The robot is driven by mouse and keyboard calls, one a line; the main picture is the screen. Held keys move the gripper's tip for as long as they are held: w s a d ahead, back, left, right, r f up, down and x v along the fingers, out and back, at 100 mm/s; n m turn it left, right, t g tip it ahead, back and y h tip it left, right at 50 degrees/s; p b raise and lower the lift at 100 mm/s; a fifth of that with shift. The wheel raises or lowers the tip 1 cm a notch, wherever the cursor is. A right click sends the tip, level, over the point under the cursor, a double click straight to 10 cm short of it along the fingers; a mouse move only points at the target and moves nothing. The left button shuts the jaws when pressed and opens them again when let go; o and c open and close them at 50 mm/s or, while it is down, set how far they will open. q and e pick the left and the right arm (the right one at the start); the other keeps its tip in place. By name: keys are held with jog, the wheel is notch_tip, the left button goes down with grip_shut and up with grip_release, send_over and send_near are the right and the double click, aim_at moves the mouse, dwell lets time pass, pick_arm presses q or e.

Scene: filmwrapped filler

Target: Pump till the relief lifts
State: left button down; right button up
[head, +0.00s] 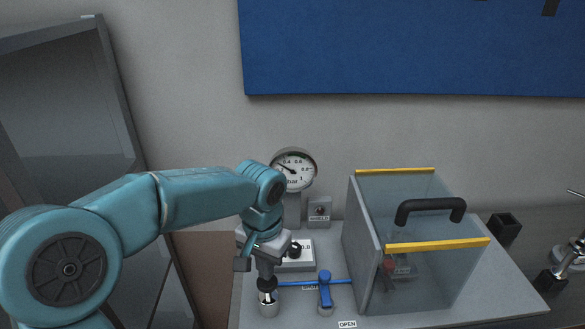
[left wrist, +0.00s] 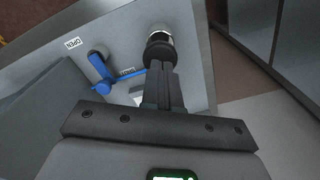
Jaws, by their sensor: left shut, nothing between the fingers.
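My left gripper (head: 267,280) points straight down over a short metal pump cylinder (head: 268,308) at the panel's front left. Its fingers (left wrist: 164,88) are shut and empty. In the left wrist view their tips overlap the black pump knob (left wrist: 158,48); I cannot tell whether they touch it. The round pressure gauge (head: 294,168) stands behind, its needle pointing upper left, below 0.4. A blue valve handle (head: 325,285) stands right of the pump, with a thin blue bar along the SHUT label.
The clear guard box (head: 430,270) with yellow edges and a black handle (head: 430,206) fills the panel's right. A black dial (head: 295,250) sits behind the pump. A black square cup (head: 504,228) stands farther right. A grey cabinet (head: 70,100) stands left.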

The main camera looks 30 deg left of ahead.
pick_arm(q)
notch_tip(320, 180, down, 4)
jog(key=b, duration=0.3)
jog(key=shift+f, duration=0.2)
notch_tip(320, 180, up, 4)
jog(key=p, duration=0.3)
jog(key=shift+r, duration=0.2)
dwell(0.4)
jog(key=shift+r, duration=0.1)
dwell(1.1)
dwell(0.6)
